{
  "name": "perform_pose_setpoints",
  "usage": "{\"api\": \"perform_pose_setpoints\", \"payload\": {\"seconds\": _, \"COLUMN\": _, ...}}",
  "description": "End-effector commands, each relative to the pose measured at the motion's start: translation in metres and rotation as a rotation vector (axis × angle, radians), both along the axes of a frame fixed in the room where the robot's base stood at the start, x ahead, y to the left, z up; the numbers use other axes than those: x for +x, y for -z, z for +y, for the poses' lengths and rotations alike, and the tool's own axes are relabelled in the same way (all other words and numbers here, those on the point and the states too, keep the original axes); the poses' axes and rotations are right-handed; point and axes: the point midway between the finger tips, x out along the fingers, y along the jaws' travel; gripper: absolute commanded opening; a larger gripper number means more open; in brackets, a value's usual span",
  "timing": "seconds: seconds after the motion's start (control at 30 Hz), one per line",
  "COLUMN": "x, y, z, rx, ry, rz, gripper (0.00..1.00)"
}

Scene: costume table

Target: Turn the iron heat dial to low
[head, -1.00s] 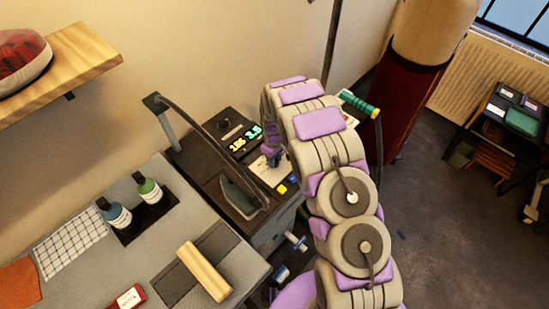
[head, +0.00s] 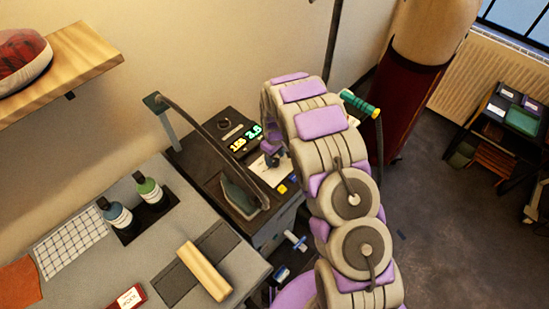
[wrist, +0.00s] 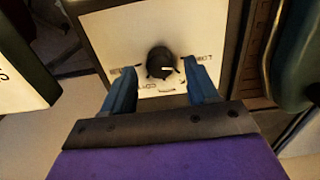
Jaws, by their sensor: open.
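The heat dial (wrist: 161,62) is a round black knob with a white pointer mark, on a white panel (wrist: 105,35) with printed labels. In the wrist view its mark points right, towards the right-hand label, which reads upside down and looks like LOW. My gripper (wrist: 159,66) is open, with one blue finger on each side of the dial and a visible gap to each. I cannot tell whether the fingertips reach down around it. In the head view my gripper (head: 272,150) is over the station's white panel (head: 270,171), and my arm hides the dial. The iron (head: 240,196) rests on the station.
A dark hose arches over the station from a post (head: 157,103). Lit digits (head: 246,138) show behind my gripper. Two bottles (head: 149,189), a wooden bar (head: 204,271) and a red box (head: 127,298) are on the table to the left. A green-handled tool (head: 360,103) is behind my arm.

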Motion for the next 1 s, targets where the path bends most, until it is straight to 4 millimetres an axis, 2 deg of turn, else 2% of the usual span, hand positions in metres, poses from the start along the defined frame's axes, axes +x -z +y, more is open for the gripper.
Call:
{"api": "perform_pose_setpoints", "payload": {"seconds": 0.5, "x": 0.002, "y": -0.113, "z": 0.001, "rx": 0.000, "ry": -0.001, "rz": -0.006, "gripper": 0.59}}
{"api": "perform_pose_setpoints", "payload": {"seconds": 0.6, "x": 0.002, "y": -0.131, "z": 0.002, "rx": -0.001, "ry": -0.001, "rz": -0.002, "gripper": 0.59}}
{"api": "perform_pose_setpoints", "payload": {"seconds": 0.8, "x": 0.002, "y": -0.152, "z": 0.002, "rx": -0.001, "ry": -0.001, "rz": -0.001, "gripper": 0.59}}
{"api": "perform_pose_setpoints", "payload": {"seconds": 1.0, "x": 0.001, "y": -0.158, "z": 0.002, "rx": -0.001, "ry": -0.001, "rz": 0.002, "gripper": 0.59}}
